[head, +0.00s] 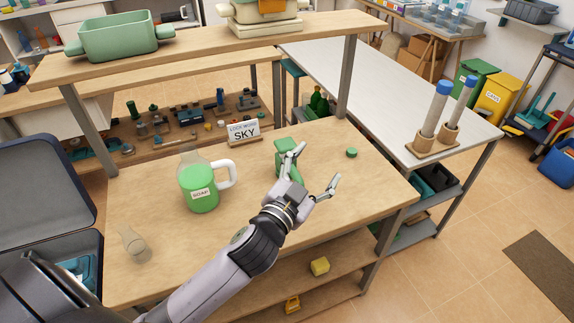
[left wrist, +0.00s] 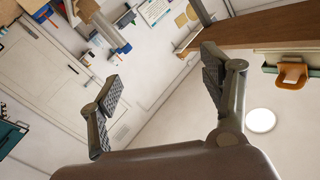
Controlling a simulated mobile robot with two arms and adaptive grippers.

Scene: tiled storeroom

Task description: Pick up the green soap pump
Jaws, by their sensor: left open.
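The green soap pump (head: 283,163) stands on the wooden workbench (head: 250,230), partly hidden behind my left gripper. My left gripper (head: 316,168) is open and empty, just in front of and right of the pump. One finger overlaps the pump in the head view; I cannot tell whether it touches. In the left wrist view my left gripper (left wrist: 160,90) has its fingers wide apart with nothing between them. The pump does not show there. My right gripper is not in view.
A jug of green liquid labelled SOAP (head: 200,195) stands left of the pump. A small sign (head: 244,134) is behind, a green cap-like disc (head: 352,153) lies right, and a small clear glass (head: 132,241) is at the left front. A raised shelf (head: 215,48) spans the back.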

